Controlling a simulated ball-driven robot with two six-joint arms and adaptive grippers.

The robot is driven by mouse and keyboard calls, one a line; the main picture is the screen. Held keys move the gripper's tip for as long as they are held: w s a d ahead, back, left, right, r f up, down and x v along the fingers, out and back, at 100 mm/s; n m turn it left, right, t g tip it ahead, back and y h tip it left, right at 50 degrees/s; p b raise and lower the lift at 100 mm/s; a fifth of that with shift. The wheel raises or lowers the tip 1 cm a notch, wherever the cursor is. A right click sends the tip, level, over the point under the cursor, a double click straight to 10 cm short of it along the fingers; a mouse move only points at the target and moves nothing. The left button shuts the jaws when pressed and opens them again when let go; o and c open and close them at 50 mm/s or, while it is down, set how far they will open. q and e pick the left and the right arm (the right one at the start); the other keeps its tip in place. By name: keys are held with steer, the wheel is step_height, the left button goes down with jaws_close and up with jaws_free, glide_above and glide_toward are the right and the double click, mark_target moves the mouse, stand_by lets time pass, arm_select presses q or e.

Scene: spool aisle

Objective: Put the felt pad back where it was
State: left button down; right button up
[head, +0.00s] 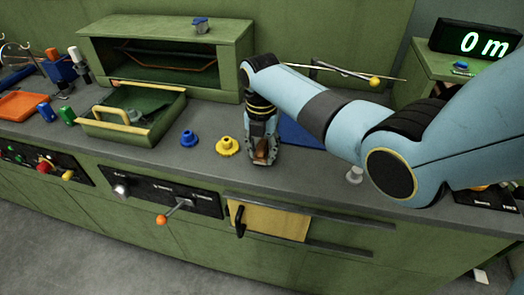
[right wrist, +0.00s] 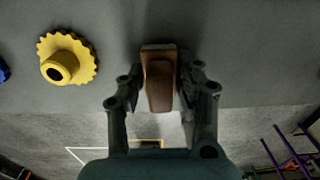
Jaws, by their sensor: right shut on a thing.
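My right gripper (head: 262,157) points down at the grey worktop, just right of the yellow toothed knob. In the right wrist view its fingers (right wrist: 160,80) are shut on the sides of a brown block with a thin grey edge (right wrist: 159,78), which I take to be the felt pad. The brown block also shows small between the fingers in the head view (head: 263,155). I cannot tell whether it touches the worktop. My left gripper is not in view.
A yellow toothed knob (head: 228,146) and a blue knob (head: 189,139) stand left of the gripper. A green drawer-like tray (head: 125,130) sits before a green open-fronted cabinet (head: 240,45). A blue flat sheet (head: 301,134) lies behind my arm. The worktop's front edge is close.

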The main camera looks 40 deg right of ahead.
mark_target(262, 143)
steer(key=shift+f, duration=0.2)
steer(key=o, duration=1.1)
steer(key=shift+f, duration=0.15)
steer(key=shift+r, duration=0.25)
step_height(262, 143, up, 12)
steer(key=shift+f+p, duration=0.1)
steer(key=shift+p, duration=0.2)
